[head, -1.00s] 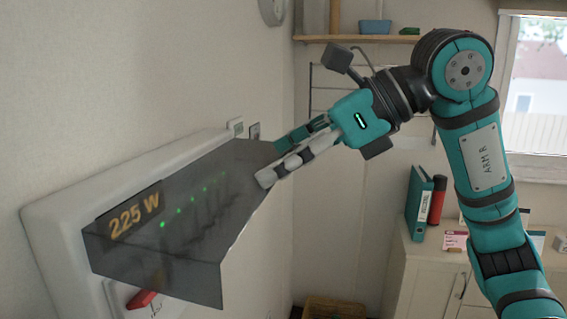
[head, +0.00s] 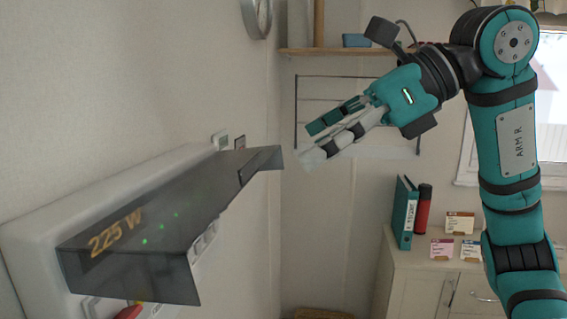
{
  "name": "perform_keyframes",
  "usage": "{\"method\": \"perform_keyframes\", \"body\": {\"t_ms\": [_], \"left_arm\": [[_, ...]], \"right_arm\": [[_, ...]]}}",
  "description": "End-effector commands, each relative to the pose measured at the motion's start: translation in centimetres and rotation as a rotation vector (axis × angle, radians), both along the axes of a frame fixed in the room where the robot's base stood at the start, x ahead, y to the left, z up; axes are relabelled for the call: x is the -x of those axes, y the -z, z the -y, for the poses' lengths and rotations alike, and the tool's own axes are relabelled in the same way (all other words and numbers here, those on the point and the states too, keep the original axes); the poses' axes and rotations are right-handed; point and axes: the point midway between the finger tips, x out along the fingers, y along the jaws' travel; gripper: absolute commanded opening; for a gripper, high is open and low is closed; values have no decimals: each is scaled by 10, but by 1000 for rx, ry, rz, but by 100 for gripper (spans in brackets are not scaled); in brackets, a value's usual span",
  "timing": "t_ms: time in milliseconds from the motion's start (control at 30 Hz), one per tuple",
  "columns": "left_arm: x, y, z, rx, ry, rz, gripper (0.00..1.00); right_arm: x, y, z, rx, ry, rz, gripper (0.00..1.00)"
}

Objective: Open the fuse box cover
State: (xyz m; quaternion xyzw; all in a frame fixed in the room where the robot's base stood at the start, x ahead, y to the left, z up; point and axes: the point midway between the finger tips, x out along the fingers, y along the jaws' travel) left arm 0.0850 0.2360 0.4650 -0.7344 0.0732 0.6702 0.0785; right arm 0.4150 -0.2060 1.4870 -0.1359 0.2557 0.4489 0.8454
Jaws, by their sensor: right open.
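The fuse box (head: 35,235) is a pale housing on the left wall. Its smoky see-through cover (head: 165,225) stands out from the housing, tilted away from the wall, and carries or shows a yellow "225 W" readout and green lights. Part of a row of pale switches (head: 203,240) shows past its lower edge, and a red switch (head: 128,312) is partly visible below. My right gripper (head: 310,143) is open and empty, just right of the cover's far corner, with a small gap apparent between them. My left gripper is not in view.
A wall clock (head: 256,15) hangs above the fuse box. Small wall switches (head: 220,140) sit behind it. A cabinet (head: 425,275) at the right holds a teal binder (head: 404,212), a red cylinder (head: 423,208) and small cards. The space between box and cabinet looks clear.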

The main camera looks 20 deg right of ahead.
Motion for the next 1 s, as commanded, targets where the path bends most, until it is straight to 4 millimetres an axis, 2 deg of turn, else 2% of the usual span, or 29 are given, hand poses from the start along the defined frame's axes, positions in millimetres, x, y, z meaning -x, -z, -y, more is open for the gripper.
{"method": "perform_keyframes", "body": {"t_ms": [100, 300, 1000], "left_arm": [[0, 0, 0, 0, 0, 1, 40], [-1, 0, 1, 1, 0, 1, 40], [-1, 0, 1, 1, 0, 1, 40]], "right_arm": [[10, -13, 16, -2, 2, 1, 100], [19, -24, 30, -1, 2, -1, 100], [21, -25, 32, 0, 1, -1, 100]]}}
